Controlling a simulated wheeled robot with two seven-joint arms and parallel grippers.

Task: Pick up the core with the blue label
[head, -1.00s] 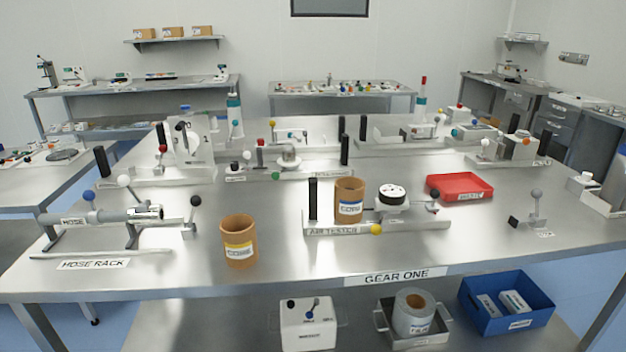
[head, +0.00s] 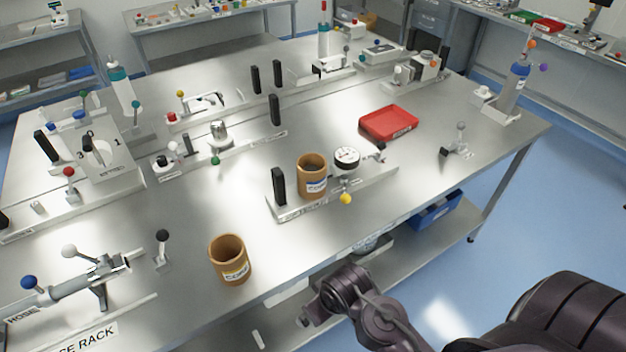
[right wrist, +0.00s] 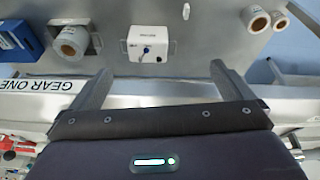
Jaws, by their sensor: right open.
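The core with the blue label (head: 311,178) is a brown, open-topped tube. It stands upright at the air tester (head: 335,195), between a black post and a round dial. My left gripper is not in view.
A red tray (head: 388,123) lies behind the tester, and a small grey lever stand (head: 457,140) is to its right. The hose rack (head: 85,290) is at the lower left. A white box (right wrist: 150,44) and a blue bin (right wrist: 15,38) sit on the lower shelf.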

